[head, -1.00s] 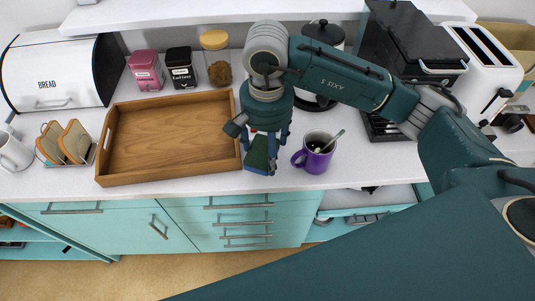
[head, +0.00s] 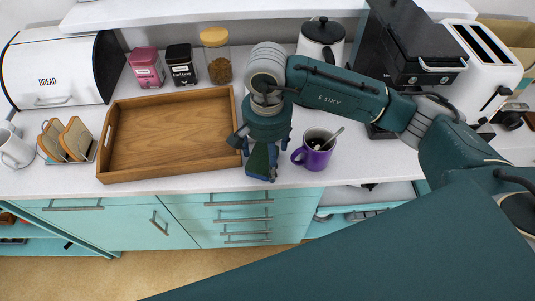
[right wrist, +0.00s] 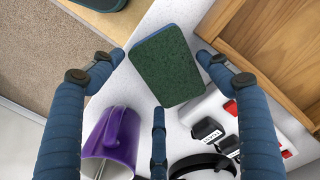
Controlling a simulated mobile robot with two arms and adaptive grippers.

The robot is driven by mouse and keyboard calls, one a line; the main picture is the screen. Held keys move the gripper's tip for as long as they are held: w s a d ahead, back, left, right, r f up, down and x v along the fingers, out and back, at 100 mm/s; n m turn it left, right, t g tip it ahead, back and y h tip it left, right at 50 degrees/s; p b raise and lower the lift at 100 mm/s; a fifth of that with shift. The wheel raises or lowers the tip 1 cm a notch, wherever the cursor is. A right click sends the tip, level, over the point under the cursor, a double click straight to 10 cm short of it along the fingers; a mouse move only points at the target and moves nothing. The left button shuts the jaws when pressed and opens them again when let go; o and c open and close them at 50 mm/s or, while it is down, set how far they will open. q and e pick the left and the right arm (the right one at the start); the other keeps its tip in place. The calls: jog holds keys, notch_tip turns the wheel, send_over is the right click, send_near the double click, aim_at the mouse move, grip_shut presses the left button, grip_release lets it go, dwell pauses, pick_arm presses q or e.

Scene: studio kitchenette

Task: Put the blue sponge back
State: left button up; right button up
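The sponge (right wrist: 166,66) has a dark green scouring face up and a thin blue edge. In the right wrist view it lies between the fingers of my right gripper (right wrist: 160,70), which are spread around it with small gaps at the sides. In the head view, the right gripper (head: 262,165) points down at the counter's front edge, between tray and mug, and the sponge (head: 257,160) shows partly between its fingers. Whether the sponge rests on the counter is hard to tell. My left gripper is not in view.
A wooden tray (head: 174,178) stands just left of the gripper. A purple mug (head: 316,157) with a spoon stands close on its right. The right wrist view shows a power strip (right wrist: 286,142) with black plugs nearby. The counter (head: 215,182) ends just in front.

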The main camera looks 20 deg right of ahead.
aim_at(267, 158)
jog(key=shift+r, duration=0.2)
jog(key=shift+w+r, duration=0.1)
jog(key=shift+r, duration=0.2)
notch_tip(267, 158, up, 11)
jog(key=b, duration=0.3)
jog(key=shift+r, duration=0.2)
jog(key=shift+f, duration=0.1)
